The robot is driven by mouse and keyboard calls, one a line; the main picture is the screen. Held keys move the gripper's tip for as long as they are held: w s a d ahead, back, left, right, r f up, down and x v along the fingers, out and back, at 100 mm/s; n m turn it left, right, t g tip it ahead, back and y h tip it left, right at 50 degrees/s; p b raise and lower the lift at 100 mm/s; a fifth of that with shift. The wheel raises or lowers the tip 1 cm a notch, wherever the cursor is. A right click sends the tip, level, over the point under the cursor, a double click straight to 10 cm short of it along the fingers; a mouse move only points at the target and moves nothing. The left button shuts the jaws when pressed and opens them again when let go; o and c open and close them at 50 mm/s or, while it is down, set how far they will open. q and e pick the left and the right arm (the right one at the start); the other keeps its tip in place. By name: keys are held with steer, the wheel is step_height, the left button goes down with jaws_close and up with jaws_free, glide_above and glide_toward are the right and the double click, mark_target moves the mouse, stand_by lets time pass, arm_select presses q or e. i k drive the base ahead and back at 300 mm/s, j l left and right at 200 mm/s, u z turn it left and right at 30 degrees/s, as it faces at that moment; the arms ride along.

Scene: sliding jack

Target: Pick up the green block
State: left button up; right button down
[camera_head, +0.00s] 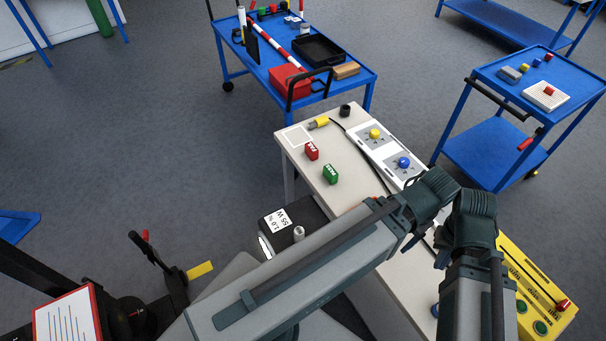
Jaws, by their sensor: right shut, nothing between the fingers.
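My left gripper is not seen.
A white panel with yellow and blue knobs (390,150) lies right of the blocks. Blue carts (540,80) stand beyond, with grey floor between.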

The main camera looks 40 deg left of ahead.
mark_target(330, 173)
steer(key=i+j+u, duration=0.1)
steer(key=j+u, duration=0.3)
steer(key=i+j+u, duration=0.1)
steer(key=j+u, duration=0.25)
steer(key=l, duration=0.1)
